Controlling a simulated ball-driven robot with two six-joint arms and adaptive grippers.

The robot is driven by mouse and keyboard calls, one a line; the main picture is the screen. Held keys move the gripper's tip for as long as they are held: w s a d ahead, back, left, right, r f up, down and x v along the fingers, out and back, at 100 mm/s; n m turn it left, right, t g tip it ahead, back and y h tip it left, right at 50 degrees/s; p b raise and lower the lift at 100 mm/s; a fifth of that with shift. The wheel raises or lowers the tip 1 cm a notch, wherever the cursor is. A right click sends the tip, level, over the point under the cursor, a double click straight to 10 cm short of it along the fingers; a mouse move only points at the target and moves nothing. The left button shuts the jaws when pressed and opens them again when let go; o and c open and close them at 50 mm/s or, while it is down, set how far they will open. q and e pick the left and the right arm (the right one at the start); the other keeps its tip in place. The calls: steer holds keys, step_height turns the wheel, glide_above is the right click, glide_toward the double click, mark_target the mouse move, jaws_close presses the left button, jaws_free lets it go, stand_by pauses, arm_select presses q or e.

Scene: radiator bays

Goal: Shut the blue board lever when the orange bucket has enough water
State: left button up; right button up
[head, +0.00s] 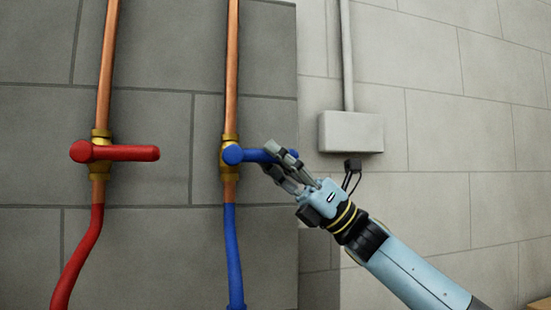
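The blue lever (252,155) sits on a brass valve on the right copper pipe, and its handle lies level, across the pipe, pointing right. My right gripper (270,158) is at the outer part of this handle, with its fingers apart. One finger crosses in front of the handle and the other is lower. The handle's blue end shows just past the upper finger. I cannot tell whether the fingers touch it. My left gripper is not in view. The orange bucket and its water are not in view.
A red lever (125,153) on the left copper pipe also lies level, pointing right. A red hose (78,258) and a blue hose (233,258) run down from the valves. A grey box (350,132) with a conduit is on the pale wall behind my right gripper.

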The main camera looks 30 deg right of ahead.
steer(key=o, duration=0.4)
steer(key=shift+d, duration=0.1)
steer(key=v, duration=1.2)
